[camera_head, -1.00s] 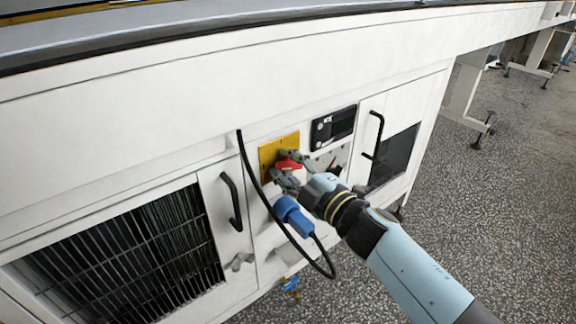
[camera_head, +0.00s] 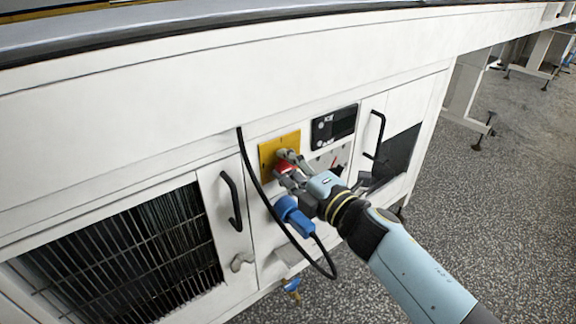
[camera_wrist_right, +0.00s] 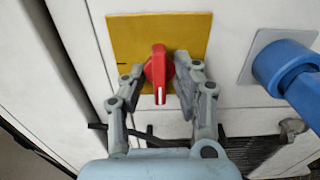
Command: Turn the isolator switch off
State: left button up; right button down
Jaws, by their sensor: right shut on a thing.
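The isolator switch is a red handle (camera_wrist_right: 157,72) on a yellow plate (camera_wrist_right: 190,28) on the white machine front. In the right wrist view the handle's white mark points down the picture, toward my gripper. My right gripper (camera_wrist_right: 158,82) is shut on the red handle, one finger on each side. In the head view the gripper (camera_head: 286,166) covers most of the handle (camera_head: 284,167), and the yellow plate (camera_head: 267,150) shows around it. My left gripper is not in view.
A blue plug (camera_head: 293,215) with a black cable sits just below the switch; it also shows in the right wrist view (camera_wrist_right: 285,68). A black display (camera_head: 334,127) is to the right. Black door handles (camera_head: 232,201) and a barred opening (camera_head: 125,258) are nearby.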

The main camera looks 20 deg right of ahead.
jog(key=shift+f, duration=0.1)
jog(key=c, duration=1.4)
grip_release()
jog(key=shift+o, duration=0.2)
jog(key=shift+s, duration=0.1)
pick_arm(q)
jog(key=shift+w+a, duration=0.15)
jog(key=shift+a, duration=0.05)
pick_arm(e)
jog(key=v, duration=1.2)
